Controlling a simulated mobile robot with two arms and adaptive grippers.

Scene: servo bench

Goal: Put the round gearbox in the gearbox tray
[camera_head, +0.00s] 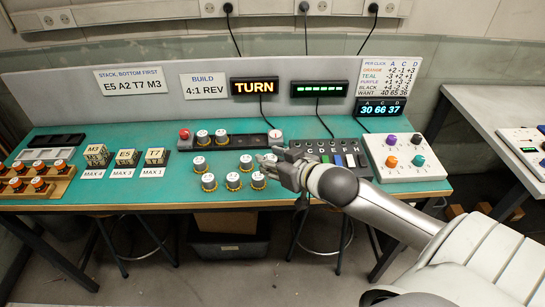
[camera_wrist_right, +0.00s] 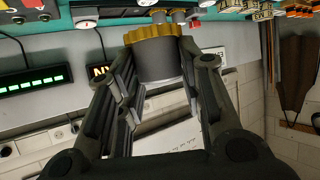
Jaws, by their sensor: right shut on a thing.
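Several round gearboxes with dark bodies, pale tops and gold rims stand on the teal bench, such as one at the front (camera_head: 233,181). My right gripper (camera_head: 277,168) is over the bench, at the right end of this group. In the right wrist view, its fingers are on either side of a grey round gearbox with a toothed gold rim (camera_wrist_right: 158,62), and it is shut on it. Whether this gearbox touches the bench is hard to tell. I cannot tell which holder is the gearbox tray. My left gripper is not in view.
A dark fixture (camera_head: 240,141) behind the group carries two round units, a red button and a dial. A keyed panel (camera_head: 330,153) and a white knob box (camera_head: 405,158) stand at right. Stacked blocks (camera_head: 97,155) and a wooden rack (camera_head: 60,184) are at left.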

